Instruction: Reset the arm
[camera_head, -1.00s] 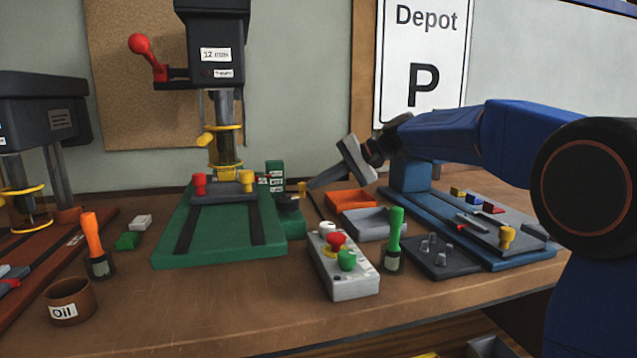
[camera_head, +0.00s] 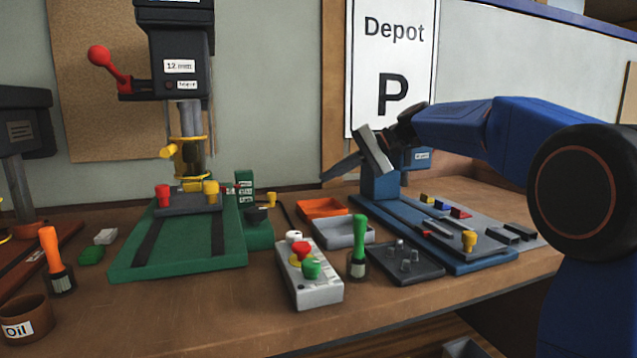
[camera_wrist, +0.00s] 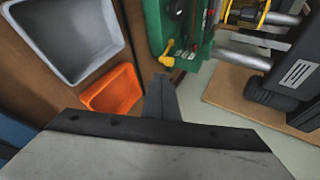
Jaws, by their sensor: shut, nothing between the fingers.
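My blue arm reaches in from the right in the head view. My gripper (camera_head: 340,172) is shut and empty, held above the back of the bench, tilted down to the left. It is above and behind the orange tray (camera_head: 322,208). In the wrist view the shut fingers (camera_wrist: 162,100) point toward the green drill base (camera_wrist: 163,25), with the orange tray (camera_wrist: 114,92) just left of them. The fingers touch nothing that I can see.
The green drill press (camera_head: 185,225) stands left on the wooden bench. A control box (camera_head: 310,277), green-handled brush (camera_head: 359,250), grey tray (camera_head: 345,233) and blue fixture plate (camera_head: 480,262) fill the middle and right. The Depot sign (camera_head: 393,60) stands behind my arm. Open bench lies in front.

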